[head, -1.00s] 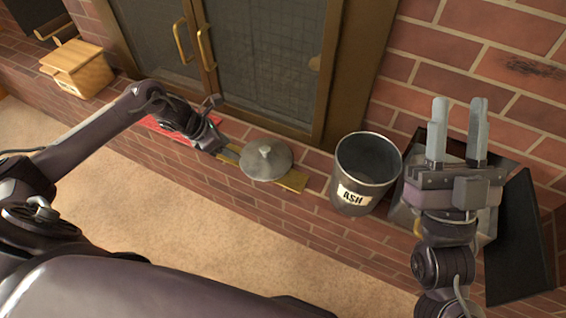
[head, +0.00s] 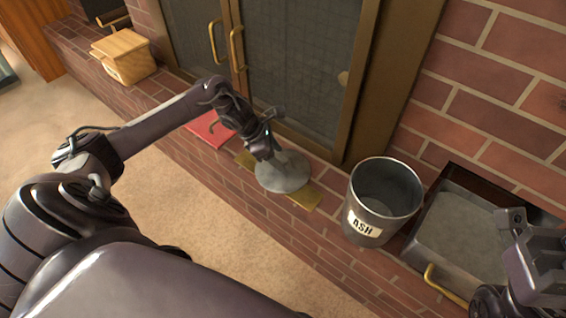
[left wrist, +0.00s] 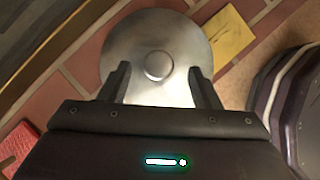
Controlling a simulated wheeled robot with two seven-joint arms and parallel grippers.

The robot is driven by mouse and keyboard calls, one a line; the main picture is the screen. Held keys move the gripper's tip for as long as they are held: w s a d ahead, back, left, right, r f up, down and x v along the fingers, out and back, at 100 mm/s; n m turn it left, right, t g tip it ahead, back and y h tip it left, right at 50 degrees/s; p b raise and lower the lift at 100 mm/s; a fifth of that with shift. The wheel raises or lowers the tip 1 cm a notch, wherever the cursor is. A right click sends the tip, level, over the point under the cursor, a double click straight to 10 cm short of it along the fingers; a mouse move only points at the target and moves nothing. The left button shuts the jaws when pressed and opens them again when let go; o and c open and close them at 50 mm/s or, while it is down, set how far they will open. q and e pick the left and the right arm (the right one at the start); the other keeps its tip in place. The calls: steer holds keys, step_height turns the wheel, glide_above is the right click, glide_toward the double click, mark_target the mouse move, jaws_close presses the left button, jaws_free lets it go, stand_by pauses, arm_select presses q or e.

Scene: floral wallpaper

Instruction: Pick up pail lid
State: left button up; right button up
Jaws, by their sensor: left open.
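The pail lid (head: 282,178) is a round grey metal disc with a small knob, lying on a yellow board on the brick hearth. My left gripper (head: 277,154) is at the lid in the head view. The metal pail (head: 384,200) marked ASH stands upright to the right of the lid. My right gripper (head: 510,215) is at the right edge, partly cut off.
The yellow board (head: 306,197) shows beside the lid. A red item (head: 207,129) lies left of it, and a wooden box (head: 123,56) stands farther left. A grey tray with a yellow handle (head: 452,235) is right of the pail. Fireplace doors (head: 295,65) rise behind.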

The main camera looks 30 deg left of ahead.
mark_target(283, 159)
arm_select(q)
steer(key=x, duration=0.3)
steer(key=shift+w+d+f+b, duration=0.1)
steer(key=shift+w+b, duration=0.1)
steer(key=shift+b, duration=0.1)
steer(key=shift+c, duration=0.4)
steer(key=c, duration=1.1)
